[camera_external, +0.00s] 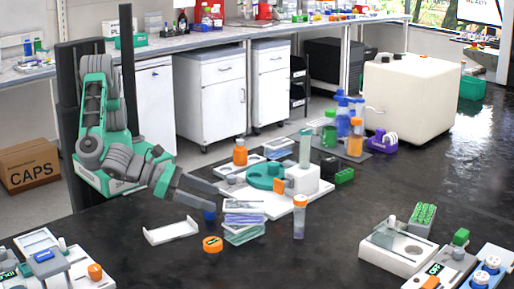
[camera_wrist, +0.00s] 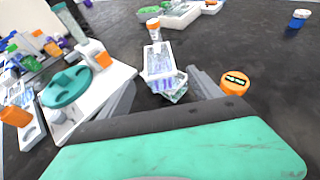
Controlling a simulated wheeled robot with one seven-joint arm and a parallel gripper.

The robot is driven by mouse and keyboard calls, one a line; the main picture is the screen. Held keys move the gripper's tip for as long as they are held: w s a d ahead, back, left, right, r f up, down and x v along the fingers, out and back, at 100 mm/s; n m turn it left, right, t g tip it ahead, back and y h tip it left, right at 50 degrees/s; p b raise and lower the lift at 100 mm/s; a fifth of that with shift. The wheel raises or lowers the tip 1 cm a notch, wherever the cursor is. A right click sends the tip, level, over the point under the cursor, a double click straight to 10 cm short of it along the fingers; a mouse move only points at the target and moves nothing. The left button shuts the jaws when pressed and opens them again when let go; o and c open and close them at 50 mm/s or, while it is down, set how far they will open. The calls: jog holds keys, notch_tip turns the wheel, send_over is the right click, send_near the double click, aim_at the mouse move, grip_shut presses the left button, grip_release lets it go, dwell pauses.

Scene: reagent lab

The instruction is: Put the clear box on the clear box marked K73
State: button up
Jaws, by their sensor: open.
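A small stack of clear boxes (camera_external: 243,217) stands on the dark bench, its layers slightly askew. In the wrist view the upper clear box (camera_wrist: 158,62) lies over a lower clear box (camera_wrist: 177,90) with a greenish edge. No K73 mark is readable, so I cannot tell which box carries it. My gripper (camera_external: 207,200) is open and empty just left of the stack in the external view. In the wrist view, my gripper (camera_wrist: 162,82) has its fingers spread, with the stack ahead between their tips. I cannot tell whether they touch it.
An orange cap (camera_external: 212,244) lies in front of the stack, and an orange-capped tube (camera_external: 299,218) stands to its right. A white base with a teal disc (camera_external: 266,176) is behind. A white tray (camera_external: 172,231) lies left. The front middle of the bench is mostly clear.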

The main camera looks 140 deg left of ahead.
jog(key=s+a+r+n+g+h, duration=0.2)
jog(key=s+a+n+g+h, duration=0.4)
jog(key=s+n, duration=0.7)
jog(key=s+f+n+h, duration=0.2)
jog(key=s+n+h, duration=0.1)
jog(key=s+n, duration=1.1)
jog(key=s, duration=0.6)
jog(key=shift+d+g+h, duration=0.2)
jog(key=shift+g+h, duration=0.1)
